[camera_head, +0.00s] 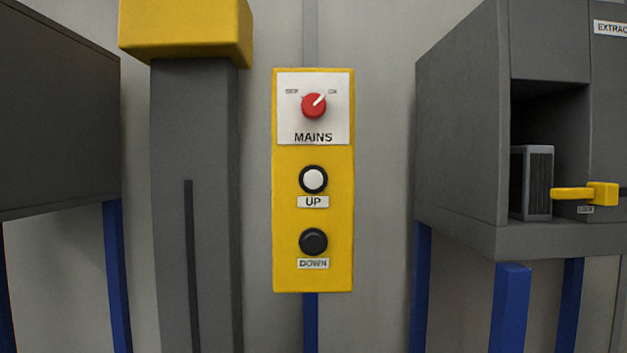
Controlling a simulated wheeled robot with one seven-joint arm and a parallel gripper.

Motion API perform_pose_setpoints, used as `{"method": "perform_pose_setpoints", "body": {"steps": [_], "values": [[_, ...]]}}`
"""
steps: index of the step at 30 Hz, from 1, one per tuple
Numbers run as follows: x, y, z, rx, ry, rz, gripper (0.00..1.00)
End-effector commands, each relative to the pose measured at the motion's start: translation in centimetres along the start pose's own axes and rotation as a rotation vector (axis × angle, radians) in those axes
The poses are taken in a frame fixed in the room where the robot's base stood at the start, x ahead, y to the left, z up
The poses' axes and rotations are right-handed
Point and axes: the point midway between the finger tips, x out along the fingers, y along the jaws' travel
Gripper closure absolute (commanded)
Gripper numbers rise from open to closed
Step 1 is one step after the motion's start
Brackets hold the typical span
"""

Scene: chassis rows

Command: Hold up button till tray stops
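The UP button (313,179) is a white round button in a black ring, in the middle of a yellow control panel (286,225). A label reading UP sits just below it. The black DOWN button (313,241) is lower on the same panel. A red MAINS knob (314,105) sits on a white plate at the top, its pointer turned towards the right-hand mark. No thing in view is clearly the tray. My gripper is not in view, and nothing touches the panel.
A grey column (196,130) with a dark slot and a yellow cap (185,28) stands left of the panel. A dark grey box (58,115) on blue legs is at far left. A grey cabinet (462,130) with a yellow lever (587,194) stands at right. Space before the panel looks clear.

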Motion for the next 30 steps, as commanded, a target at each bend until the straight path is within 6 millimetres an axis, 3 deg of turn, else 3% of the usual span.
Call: {"method": "perform_pose_setpoints", "body": {"steps": [2, 13, 30], "values": [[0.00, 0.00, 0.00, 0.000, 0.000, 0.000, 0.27], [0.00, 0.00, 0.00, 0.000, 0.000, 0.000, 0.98], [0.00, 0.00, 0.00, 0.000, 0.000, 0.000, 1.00]]}}
